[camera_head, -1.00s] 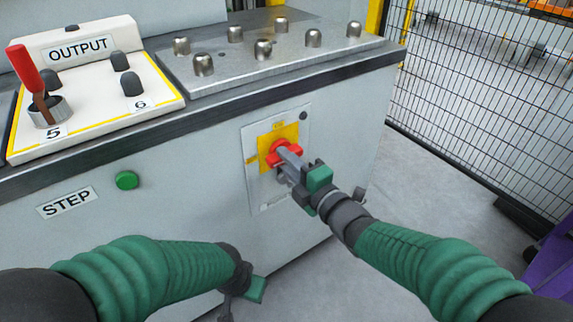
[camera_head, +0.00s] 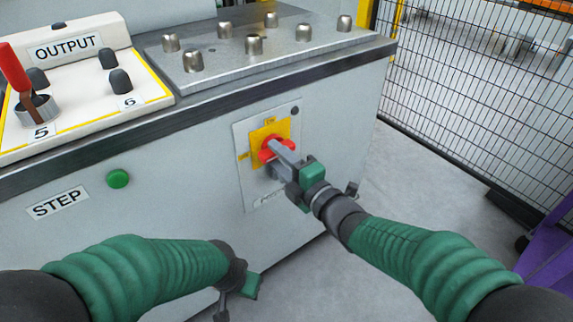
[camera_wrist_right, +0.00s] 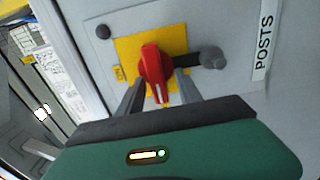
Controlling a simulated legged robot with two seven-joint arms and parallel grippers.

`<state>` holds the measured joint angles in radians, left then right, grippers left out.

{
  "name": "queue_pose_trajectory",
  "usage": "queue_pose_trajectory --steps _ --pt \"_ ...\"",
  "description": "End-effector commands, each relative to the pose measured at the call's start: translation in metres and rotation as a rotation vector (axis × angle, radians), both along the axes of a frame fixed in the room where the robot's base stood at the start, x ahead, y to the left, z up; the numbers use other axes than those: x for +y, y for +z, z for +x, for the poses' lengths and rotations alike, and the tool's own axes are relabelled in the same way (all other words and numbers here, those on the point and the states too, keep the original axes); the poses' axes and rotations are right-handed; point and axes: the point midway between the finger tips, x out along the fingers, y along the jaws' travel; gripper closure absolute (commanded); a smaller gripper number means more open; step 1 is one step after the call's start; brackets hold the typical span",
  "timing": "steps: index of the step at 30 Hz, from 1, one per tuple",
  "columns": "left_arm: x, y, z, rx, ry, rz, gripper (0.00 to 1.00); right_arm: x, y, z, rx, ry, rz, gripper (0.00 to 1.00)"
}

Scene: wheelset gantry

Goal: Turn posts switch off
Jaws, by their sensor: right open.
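The posts switch is a red rotary knob (camera_head: 272,148) on a yellow plate (camera_head: 257,131), set in a grey panel on the cabinet front. In the right wrist view the red knob (camera_wrist_right: 156,72) shows on its yellow plate (camera_wrist_right: 128,48), beside the POSTS label (camera_wrist_right: 264,38). My right gripper (camera_head: 281,154) is at the knob. In the right wrist view its open fingers (camera_wrist_right: 157,92) stand one on each side of the knob's lower part; whether they touch it is unclear. My left gripper (camera_head: 238,296) hangs low in front of the cabinet, away from the switch, its fingers partly cut off.
A green STEP button (camera_head: 118,179) is left of the switch. Above are the OUTPUT box (camera_head: 100,62) with a red lever (camera_head: 14,70) and a plate with several metal posts (camera_head: 254,45). A mesh fence (camera_head: 480,100) stands right; floor is free between.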

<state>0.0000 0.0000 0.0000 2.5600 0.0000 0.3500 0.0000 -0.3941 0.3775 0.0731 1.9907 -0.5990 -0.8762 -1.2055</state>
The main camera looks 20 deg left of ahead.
Motion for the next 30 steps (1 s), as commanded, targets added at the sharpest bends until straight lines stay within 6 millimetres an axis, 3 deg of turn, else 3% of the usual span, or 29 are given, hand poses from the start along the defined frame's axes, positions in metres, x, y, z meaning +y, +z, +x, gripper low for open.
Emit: queue_pose_trajectory --steps 5,18,22,30 --pt "0.0 0.015 0.0 0.0 0.0 0.0 1.0 -0.023 0.005 -0.016 0.003 -0.004 0.0 0.58" --pt "0.0 0.052 0.0 0.0 0.0 0.0 1.0 -0.117 0.002 -0.09 0.004 -0.003 -0.002 0.58" --pt "0.0 0.055 0.0 0.0 0.0 0.0 1.0 -0.129 0.0 -0.1 0.002 -0.001 -0.003 0.58" --pt "0.0 0.054 0.0 0.0 0.0 0.0 1.0 -0.131 -0.001 -0.102 0.002 0.001 -0.002 0.58"
